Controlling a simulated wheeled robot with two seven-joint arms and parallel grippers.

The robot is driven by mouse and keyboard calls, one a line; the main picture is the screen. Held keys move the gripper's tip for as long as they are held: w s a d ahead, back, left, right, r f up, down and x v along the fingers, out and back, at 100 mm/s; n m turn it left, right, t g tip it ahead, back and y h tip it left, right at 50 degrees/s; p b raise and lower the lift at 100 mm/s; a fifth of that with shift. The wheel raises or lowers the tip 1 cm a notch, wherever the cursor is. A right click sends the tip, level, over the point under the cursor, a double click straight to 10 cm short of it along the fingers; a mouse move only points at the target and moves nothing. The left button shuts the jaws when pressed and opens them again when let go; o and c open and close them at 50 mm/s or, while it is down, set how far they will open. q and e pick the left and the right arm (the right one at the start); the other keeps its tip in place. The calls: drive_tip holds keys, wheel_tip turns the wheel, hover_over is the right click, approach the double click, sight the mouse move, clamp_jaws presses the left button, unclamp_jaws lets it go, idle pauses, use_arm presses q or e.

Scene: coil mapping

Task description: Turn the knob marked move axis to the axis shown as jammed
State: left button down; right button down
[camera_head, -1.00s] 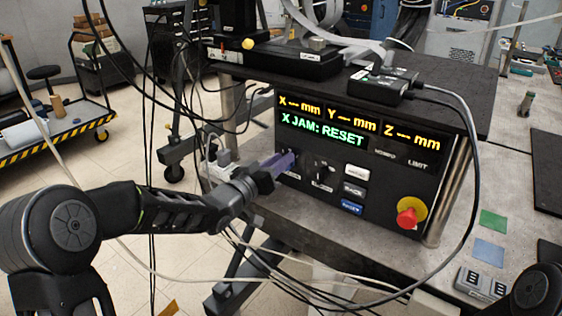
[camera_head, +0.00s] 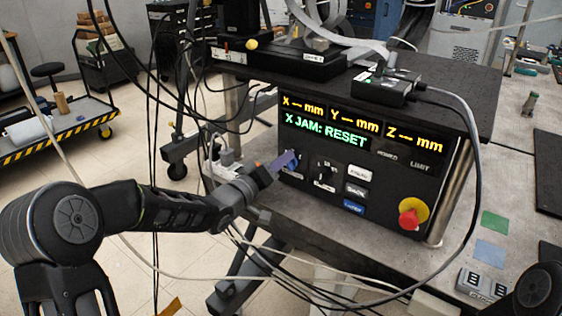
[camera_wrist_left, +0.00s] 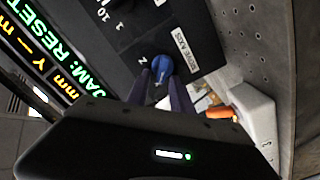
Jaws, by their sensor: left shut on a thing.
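The control panel (camera_head: 392,203) has a green display line (camera_head: 324,131) reading "X JAM: RESET". The blue knob (camera_wrist_left: 160,68) sits beside a "MOVE AXIS" label (camera_wrist_left: 184,50) in the left wrist view, with a letter Z (camera_wrist_left: 143,59) near it. In the head view the knob (camera_head: 291,160) shows only partly, at the panel's left. My left gripper (camera_head: 286,161) is at the knob. Its purple fingers (camera_wrist_left: 161,88) lie on either side of the knob and are shut on it. The knob's exact pointing direction is hard to read. My right gripper is out of view.
A second dial (camera_head: 323,171) and several push buttons (camera_head: 357,190) sit right of the knob. A red emergency stop (camera_head: 409,218) is at the lower right. Black cables hang behind my left arm and loop past the panel's right side.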

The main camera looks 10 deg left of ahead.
use_arm(q)
drive_tip(key=c, duration=1.5)
unclamp_jaws()
drive_tip(key=shift+o, duration=0.2)
drive_tip(key=shift+s, duration=0.15)
drive_tip(key=v, duration=0.7)
drive_tip(key=shift+s, duration=0.3)
drive_tip(key=shift+a+f, duration=0.1)
